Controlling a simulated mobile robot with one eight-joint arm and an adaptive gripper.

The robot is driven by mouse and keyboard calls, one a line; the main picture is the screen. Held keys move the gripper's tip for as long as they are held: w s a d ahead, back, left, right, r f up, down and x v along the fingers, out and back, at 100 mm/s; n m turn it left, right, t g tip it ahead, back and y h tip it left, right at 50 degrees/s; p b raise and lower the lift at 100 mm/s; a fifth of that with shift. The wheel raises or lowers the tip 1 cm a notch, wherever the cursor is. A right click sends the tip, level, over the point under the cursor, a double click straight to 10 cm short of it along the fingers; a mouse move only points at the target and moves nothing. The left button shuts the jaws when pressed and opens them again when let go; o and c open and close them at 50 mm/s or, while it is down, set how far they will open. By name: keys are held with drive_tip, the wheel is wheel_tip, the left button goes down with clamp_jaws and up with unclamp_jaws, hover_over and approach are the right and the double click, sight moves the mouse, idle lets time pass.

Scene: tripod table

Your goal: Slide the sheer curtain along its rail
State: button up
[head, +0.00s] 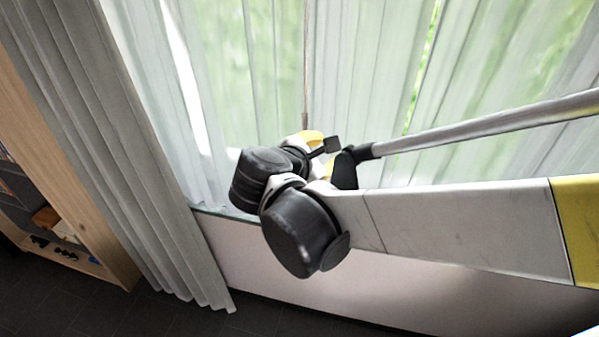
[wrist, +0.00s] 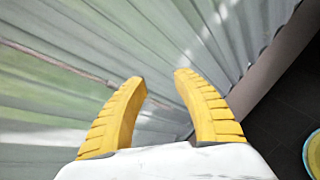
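The sheer curtain (head: 365,75) hangs in pale, see-through folds across the window in the head view, with green showing behind it. It also fills much of the wrist view (wrist: 75,35). A thin dark rod (head: 305,70) runs down in front of it or at a fold and also shows in the wrist view (wrist: 55,58), its visible end near the left fingertip. My gripper (wrist: 160,77) has its two yellow fingers apart, with pale folds beyond the gap. Whether the fingertips touch the cloth is unclear. In the head view my wrist hides most of the gripper. The rail is out of view.
A heavier grey curtain (head: 100,140) hangs to the left, beside a wooden shelf (head: 85,190) with small items. A pale low wall (head: 240,255) stands under the window. The dark floor (head: 90,310) is clear nearby. A round yellow and blue object (wrist: 313,150) shows at the wrist view's right edge.

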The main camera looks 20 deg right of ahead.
drive_tip(key=w+a+f+n+t+h+b, duration=0.35)
drive_tip(key=a+f+n+b, duration=0.4)
drive_tip(key=b, duration=0.25)
drive_tip(key=b+x, duration=0.2)
drive_tip(key=x, duration=0.9)
drive_tip(key=shift+w+a, duration=0.25)
drive_tip(key=shift+a, duration=0.1)
drive_tip(key=shift+r+t+y, duration=0.1)
drive_tip(key=shift+t+y, duration=0.15)
clamp_jaws()
